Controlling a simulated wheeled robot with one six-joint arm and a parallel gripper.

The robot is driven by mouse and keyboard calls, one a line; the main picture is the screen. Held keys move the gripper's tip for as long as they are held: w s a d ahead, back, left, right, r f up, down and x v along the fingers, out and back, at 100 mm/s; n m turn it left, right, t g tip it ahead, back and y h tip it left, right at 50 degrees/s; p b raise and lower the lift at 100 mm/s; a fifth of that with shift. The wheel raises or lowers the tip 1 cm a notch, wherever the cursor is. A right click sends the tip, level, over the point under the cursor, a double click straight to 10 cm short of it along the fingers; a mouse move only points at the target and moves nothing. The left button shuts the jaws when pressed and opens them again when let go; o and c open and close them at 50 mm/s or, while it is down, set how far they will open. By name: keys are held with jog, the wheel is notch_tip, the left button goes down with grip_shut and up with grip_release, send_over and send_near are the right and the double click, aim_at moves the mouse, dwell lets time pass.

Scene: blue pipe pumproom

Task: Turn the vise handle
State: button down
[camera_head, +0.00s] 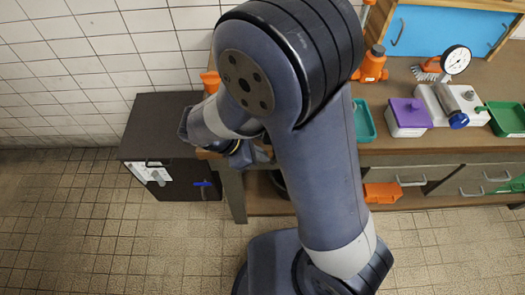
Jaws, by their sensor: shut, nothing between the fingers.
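My arm fills the middle of the head view and reaches down to the left, over the left end of the workbench (430,150). Its wrist hangs above the bench corner, close to the dark cabinet. My gripper's fingers cannot be made out; the wrist and forearm cover that spot. A small dark blue shape with a yellowish band shows just under the forearm at the bench's front left corner; I cannot tell whether it is part of a vise or of my own wrist. No vise handle can be made out.
A dark cabinet (160,110) stands left of the bench. On the bench are a teal tray (365,122), a purple-lidded box (408,112), a dial gauge (456,60), a green tray (508,118) and an orange bottle (373,65). The tiled floor at left is clear.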

jog(key=shift+d, duration=0.3)
jog(key=shift+f, duration=0.1)
jog(key=shift+w+d+f+h, duration=0.1)
jog(key=shift+d+f+h, duration=0.15)
jog(key=shift+d+h, duration=0.3)
